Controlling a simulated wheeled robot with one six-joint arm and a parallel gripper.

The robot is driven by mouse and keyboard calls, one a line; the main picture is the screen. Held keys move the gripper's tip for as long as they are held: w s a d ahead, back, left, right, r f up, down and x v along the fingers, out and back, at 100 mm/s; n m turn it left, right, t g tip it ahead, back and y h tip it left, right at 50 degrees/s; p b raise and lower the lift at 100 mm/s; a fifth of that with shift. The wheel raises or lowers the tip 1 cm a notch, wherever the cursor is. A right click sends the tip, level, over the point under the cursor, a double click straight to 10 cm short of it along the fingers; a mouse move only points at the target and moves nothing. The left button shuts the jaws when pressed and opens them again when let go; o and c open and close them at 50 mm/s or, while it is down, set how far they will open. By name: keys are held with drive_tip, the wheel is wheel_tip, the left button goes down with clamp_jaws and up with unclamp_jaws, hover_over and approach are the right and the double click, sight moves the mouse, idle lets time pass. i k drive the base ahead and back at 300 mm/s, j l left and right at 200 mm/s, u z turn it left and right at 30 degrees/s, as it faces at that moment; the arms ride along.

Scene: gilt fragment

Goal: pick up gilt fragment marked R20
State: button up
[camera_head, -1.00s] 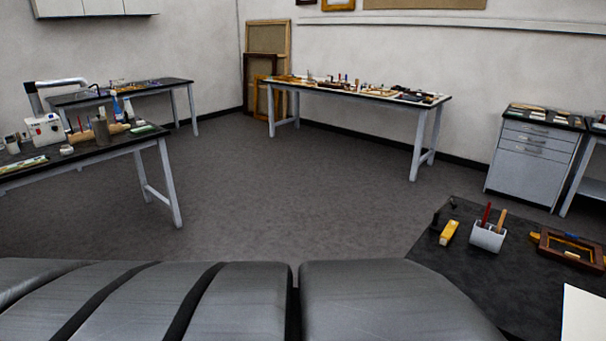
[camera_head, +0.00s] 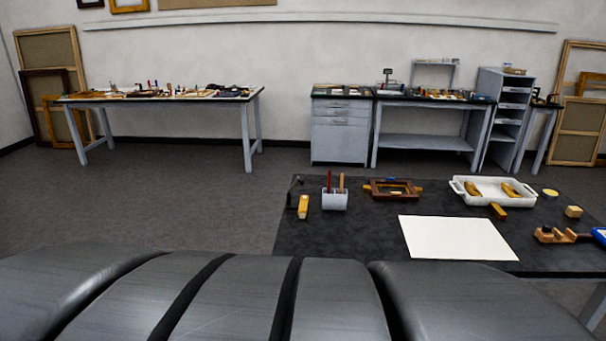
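Two gold pieces, a left one (camera_head: 472,189) and a right one (camera_head: 510,191), lie in a white tray (camera_head: 464,196) on the dark table at right. A gold block (camera_head: 497,211) lies on the table just in front of the tray. Another gold piece (camera_head: 303,207) lies near the table's left edge. No R20 mark can be read on any of them at this size. My gripper is not in view; a large grey ribbed part of my own body fills the bottom.
The near dark table (camera_head: 350,235) also holds a white cup of tools (camera_head: 335,200), a wooden frame (camera_head: 393,189), a white sheet (camera_head: 458,238) and a wooden clamp-like tool (camera_head: 556,235). Benches and a drawer cabinet (camera_head: 342,130) line the back wall. Floor at left is clear.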

sight(303, 203)
drive_tip(key=i+j, duration=1.3)
drive_tip(key=i, duration=0.15)
drive_tip(key=i+l+z, duration=0.05)
drive_tip(key=l, duration=0.05)
